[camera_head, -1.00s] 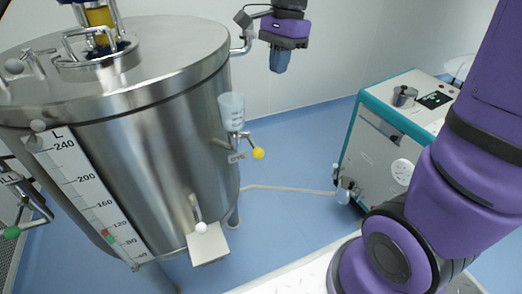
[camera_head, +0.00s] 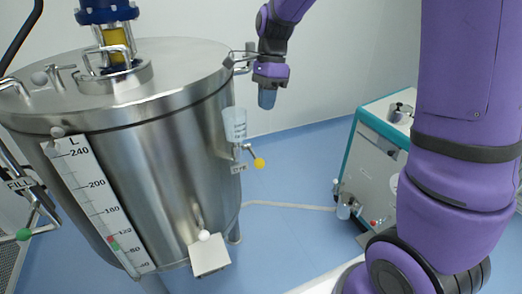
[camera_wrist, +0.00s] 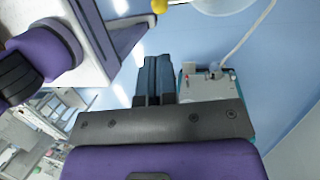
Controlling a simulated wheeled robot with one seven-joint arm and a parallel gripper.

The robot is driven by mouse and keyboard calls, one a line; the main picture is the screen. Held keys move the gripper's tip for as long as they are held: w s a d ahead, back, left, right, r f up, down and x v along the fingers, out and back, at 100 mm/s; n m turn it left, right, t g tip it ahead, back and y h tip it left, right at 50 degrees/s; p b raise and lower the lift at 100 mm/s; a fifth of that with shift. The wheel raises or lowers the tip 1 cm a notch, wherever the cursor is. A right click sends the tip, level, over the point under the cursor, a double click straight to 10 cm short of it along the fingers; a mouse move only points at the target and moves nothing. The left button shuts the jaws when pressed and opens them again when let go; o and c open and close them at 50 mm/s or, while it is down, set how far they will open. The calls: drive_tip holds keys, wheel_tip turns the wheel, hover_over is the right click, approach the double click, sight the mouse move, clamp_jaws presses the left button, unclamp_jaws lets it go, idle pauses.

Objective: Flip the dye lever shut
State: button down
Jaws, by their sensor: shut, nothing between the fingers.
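The dye lever (camera_head: 250,152) is a short metal handle with a yellow ball knob (camera_head: 259,163). It sticks out right and slightly down from the valve under a translucent cup (camera_head: 235,124) on the tank's side. A "DYE" tag (camera_head: 238,169) hangs below it. My gripper (camera_head: 267,98) points down, above and slightly right of the knob in the head view, apart from it. Its fingers are together and empty. In the wrist view the closed fingers (camera_wrist: 154,62) show at the middle, and the yellow knob (camera_wrist: 160,6) is at the top edge, beyond the fingertips.
The large steel tank (camera_head: 160,150) fills the left, with a litre scale (camera_head: 100,200) and a white-knobbed valve (camera_head: 204,236) low in front. A green-knobbed lever (camera_head: 24,235) is at far left. A white-and-teal machine (camera_head: 375,165) stands right. Blue floor (camera_head: 290,165) lies open between.

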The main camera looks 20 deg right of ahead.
sight(254, 155)
drive_tip(key=x, duration=1.3)
drive_tip(key=shift+s+f, duration=0.15)
drive_tip(key=shift+f, duration=0.1)
drive_tip(key=shift+f, duration=0.1)
